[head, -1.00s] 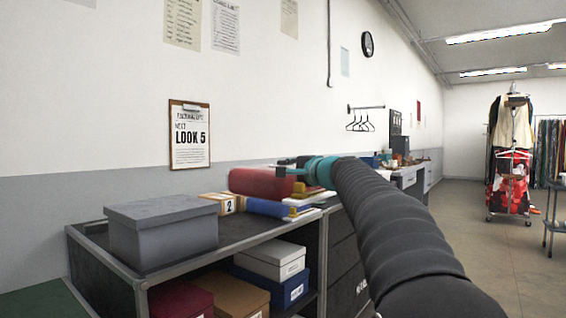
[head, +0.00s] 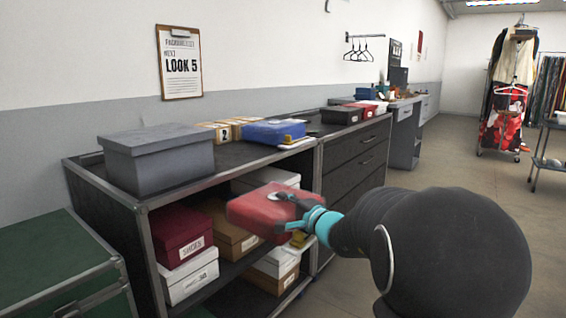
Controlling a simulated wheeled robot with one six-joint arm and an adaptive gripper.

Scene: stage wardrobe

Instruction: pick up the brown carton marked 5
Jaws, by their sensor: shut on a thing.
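My gripper (head: 290,212) is shut on a red box (head: 255,208) and holds it in the air in front of the open shelf unit. Small tan-brown cartons stand in a group on the unit's top. The front one (head: 218,132) shows a label that reads 2. Others (head: 240,123) stand just behind and to the right, and their marks cannot be read. No 5 is legible on any carton. A blue box (head: 272,133) lies right of the cartons. My gripper is below and to the right of the cartons, apart from them.
A grey lidded box (head: 158,160) stands left of the cartons. Shelves below hold a dark red box (head: 182,230), a brown box (head: 230,232) and white boxes (head: 190,275). A green chest (head: 55,265) stands at left.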

